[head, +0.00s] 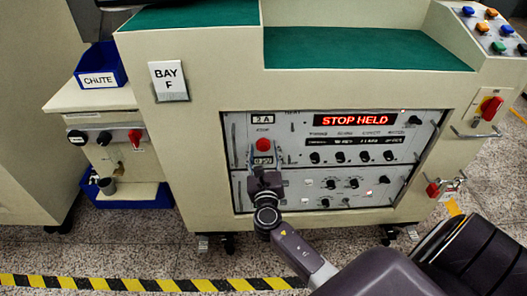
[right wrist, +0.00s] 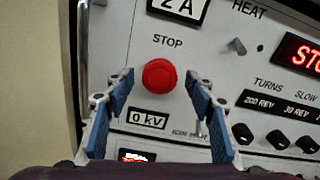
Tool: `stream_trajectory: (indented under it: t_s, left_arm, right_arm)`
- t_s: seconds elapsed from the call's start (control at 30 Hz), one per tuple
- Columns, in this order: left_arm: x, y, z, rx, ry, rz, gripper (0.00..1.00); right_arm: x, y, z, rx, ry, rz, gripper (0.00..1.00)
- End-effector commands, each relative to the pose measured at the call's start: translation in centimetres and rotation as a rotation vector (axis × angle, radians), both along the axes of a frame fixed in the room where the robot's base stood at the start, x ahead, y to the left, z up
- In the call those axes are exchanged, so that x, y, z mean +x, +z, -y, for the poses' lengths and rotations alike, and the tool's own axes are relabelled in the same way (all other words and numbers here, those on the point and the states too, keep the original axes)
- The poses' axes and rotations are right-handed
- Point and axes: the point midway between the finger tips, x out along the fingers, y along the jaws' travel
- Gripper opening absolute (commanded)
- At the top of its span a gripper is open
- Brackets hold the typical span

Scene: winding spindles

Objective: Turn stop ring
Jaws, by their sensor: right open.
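The red stop ring (head: 264,145) sits on the white front panel under the word STOP; the display (head: 351,120) reads STOP HELD. In the right wrist view the red stop ring (right wrist: 159,76) shows round and unobstructed, upper middle. My right gripper (head: 262,163) is in front of the panel, just below the ring in the head view. In the right wrist view its blue-padded fingers are open, one to each side of the ring, with visible gaps. Whether the fingertips reach the ring's depth I cannot tell. My left gripper is not in view.
A small meter (right wrist: 148,118) reading 0 kV is below the ring. Several black knobs (head: 340,157) and a panel handle (right wrist: 83,60) are nearby. A red switch (head: 491,108) and a padlock (head: 448,184) are at the right. A blue chute bin (head: 100,68) stands at the left.

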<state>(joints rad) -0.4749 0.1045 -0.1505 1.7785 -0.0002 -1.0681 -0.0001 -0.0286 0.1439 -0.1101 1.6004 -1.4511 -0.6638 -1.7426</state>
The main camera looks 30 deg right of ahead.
Motion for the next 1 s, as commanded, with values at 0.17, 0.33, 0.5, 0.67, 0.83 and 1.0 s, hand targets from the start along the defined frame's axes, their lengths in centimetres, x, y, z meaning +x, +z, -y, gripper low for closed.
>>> stream_trajectory:
  t_s: [0.17,0.33,0.5,0.67,0.83,1.0]
  left_arm:
    - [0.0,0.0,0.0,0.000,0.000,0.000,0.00]
    - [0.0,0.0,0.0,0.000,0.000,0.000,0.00]
    - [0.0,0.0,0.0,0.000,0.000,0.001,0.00]
    - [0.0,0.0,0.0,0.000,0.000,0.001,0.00]
    - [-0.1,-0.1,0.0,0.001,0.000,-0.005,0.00]
    - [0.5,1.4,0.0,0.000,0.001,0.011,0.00]
  right_arm:
    - [0.0,0.0,0.0,0.000,0.000,0.000,0.48]
    - [0.0,0.0,0.0,0.001,0.001,-0.001,0.29]
    - [0.0,0.0,0.0,0.001,0.000,-0.001,0.10]
    - [0.0,-0.1,0.0,0.004,0.000,0.001,0.08]
    - [0.0,-0.1,0.0,0.035,0.000,0.020,0.08]
    - [0.0,-0.2,-0.1,0.109,0.001,0.065,0.08]
